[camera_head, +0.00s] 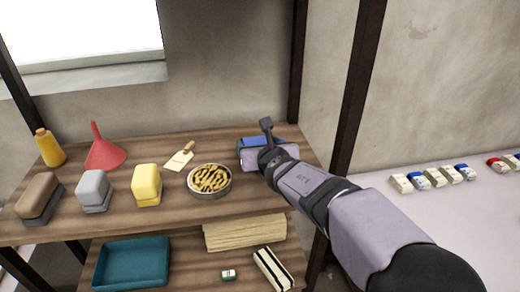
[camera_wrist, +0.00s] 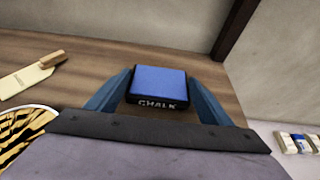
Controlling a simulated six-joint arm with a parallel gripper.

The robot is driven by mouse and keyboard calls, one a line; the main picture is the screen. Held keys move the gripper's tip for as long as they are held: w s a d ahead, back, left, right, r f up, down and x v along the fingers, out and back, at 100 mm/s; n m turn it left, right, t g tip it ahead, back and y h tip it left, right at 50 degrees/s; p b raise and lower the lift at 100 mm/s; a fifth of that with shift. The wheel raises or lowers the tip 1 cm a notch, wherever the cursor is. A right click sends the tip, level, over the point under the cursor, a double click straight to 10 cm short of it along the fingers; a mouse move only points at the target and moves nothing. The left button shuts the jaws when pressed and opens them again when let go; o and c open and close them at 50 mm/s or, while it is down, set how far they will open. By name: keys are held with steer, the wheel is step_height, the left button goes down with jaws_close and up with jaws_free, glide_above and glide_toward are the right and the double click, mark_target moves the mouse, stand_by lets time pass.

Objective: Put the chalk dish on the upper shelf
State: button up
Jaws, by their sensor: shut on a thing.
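The chalk dish is a dark tray with a blue top and "CHALK" on its front; it sits in the middle of the wrist view (camera_wrist: 158,80). In the head view its blue top (camera_head: 250,142) shows at the right end of the upper shelf (camera_head: 150,221), partly hidden by my arm. My gripper (camera_wrist: 157,97) has a blue finger on each side of the dish and is shut on it. The dish looks level and at or just above the boards; I cannot tell whether it touches them.
A round bowl of striped pieces (camera_head: 209,181) and a small scraper (camera_head: 181,158) lie left of the dish. A dark post (camera_head: 356,90) rises at right.

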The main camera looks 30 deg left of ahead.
stand_by(0.3)
steer(key=o, duration=1.3)
steer(key=shift+c, duration=0.2)
steer(key=shift+r, duration=0.1)
steer(key=v, duration=1.2)
